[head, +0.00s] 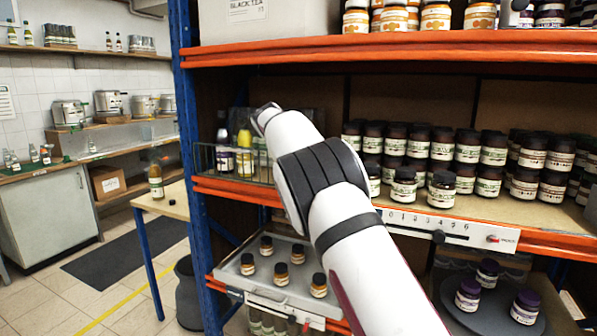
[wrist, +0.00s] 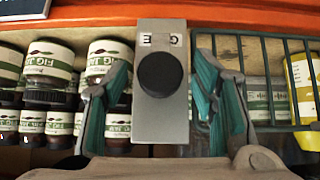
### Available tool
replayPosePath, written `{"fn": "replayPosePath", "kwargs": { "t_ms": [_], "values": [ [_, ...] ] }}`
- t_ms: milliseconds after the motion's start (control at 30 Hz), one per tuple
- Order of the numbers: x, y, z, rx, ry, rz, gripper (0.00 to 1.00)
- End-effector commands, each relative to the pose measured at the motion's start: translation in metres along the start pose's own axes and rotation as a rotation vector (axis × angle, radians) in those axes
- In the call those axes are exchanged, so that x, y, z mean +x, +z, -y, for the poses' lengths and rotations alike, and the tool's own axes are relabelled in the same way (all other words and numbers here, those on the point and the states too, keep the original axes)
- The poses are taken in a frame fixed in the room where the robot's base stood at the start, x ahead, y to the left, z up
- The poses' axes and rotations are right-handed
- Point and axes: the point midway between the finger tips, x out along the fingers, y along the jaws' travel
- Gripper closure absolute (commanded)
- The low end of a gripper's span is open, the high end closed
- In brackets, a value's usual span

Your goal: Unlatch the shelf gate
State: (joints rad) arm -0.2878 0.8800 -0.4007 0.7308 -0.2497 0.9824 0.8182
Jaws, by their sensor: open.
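The wire shelf gate (head: 238,164) stands along the front of the middle shelf at the left, in front of bottles. It shows in the wrist view (wrist: 262,80) at the right, as dark bars. In the wrist view, a grey latch plate (wrist: 149,125) with lettering and a round black knob (wrist: 160,74) is beside the gate. My gripper (wrist: 160,103) is open, one teal-padded finger on each side of the plate and knob. Whether the fingers touch it I cannot tell. In the head view my arm hides the gripper and latch.
The wrist picture is upside down. Jam jars (wrist: 48,65) stand behind the latch on one side, a yellow bottle (wrist: 304,85) behind the gate on the other. An orange shelf edge (head: 230,190) runs below the gate. A tray of jars (head: 290,270) sits lower down.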

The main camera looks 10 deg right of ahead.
Motion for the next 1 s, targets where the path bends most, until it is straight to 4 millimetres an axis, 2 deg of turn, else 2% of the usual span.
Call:
{"fn": "replayPosePath", "kwargs": {
  "t_ms": [167, 533, 700, 1000],
  "values": [
    [-0.012, 0.000, 0.001, 0.000, -0.002, -0.001, 0.47],
    [-0.082, -0.001, 0.001, 0.000, -0.003, -0.002, 0.47],
    [-0.107, 0.000, 0.001, 0.000, -0.002, -0.001, 0.47],
    [-0.120, 0.000, 0.000, 0.000, 0.000, 0.000, 0.47]
  ]
}}
